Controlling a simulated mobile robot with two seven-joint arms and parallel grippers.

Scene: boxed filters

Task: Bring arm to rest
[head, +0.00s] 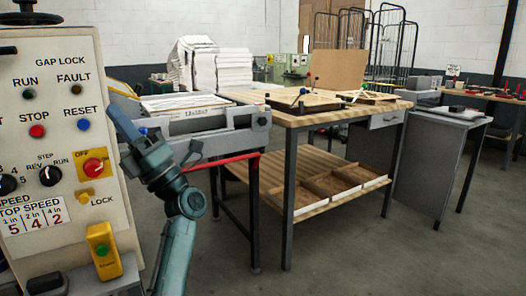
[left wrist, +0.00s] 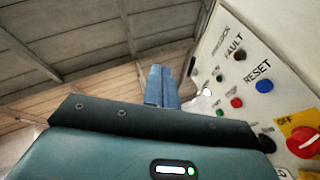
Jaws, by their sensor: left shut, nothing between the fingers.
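My left gripper (head: 122,122) is raised just right of the machine's control panel (head: 55,130) in the head view, fingers pointing up and to the left. In the left wrist view its blue fingers (left wrist: 162,86) are together with nothing between them. The panel's face also shows at the right of that view (left wrist: 225,62), close beside the gripper. I cannot tell from these frames whether the fingers touch the panel. My right gripper is in neither view.
The panel carries a red stop button (head: 38,131), a blue reset button (head: 84,124) and a red OFF knob (head: 94,166). A feeder with stacked paper (head: 180,102) stands behind my arm. A wooden workbench (head: 300,118) is to the right. The floor (head: 345,250) at front right is clear.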

